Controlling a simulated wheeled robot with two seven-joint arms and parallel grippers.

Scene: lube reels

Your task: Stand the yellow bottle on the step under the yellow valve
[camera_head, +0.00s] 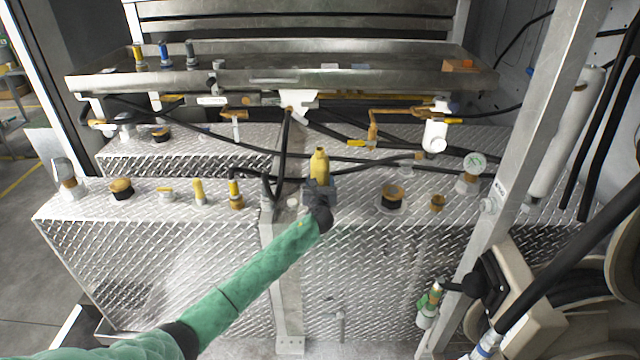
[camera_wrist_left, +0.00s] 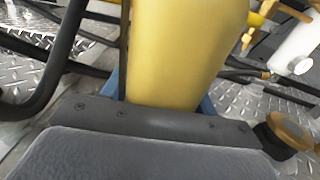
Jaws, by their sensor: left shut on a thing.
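The yellow bottle (camera_head: 320,166) is upright in my left gripper (camera_head: 320,190), above the front part of the diamond-plate step (camera_head: 350,207). In the left wrist view the yellow bottle (camera_wrist_left: 185,50) fills the middle, with blue finger pads showing at both sides. Whether its base touches the plate is hidden by the gripper. Several valves with yellow or brass parts sit around the step, including a brass one with a yellow handle (camera_head: 355,143) behind and to the right of the bottle. I cannot tell which is the yellow valve. My right gripper is not seen.
Black hoses (camera_head: 283,150) cross just behind and left of the bottle. A black-and-brass cap (camera_head: 391,197) stands to its right. A metal tray (camera_head: 270,80) with small bottles runs above at the back. A grey post (camera_head: 500,180) stands at the right.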

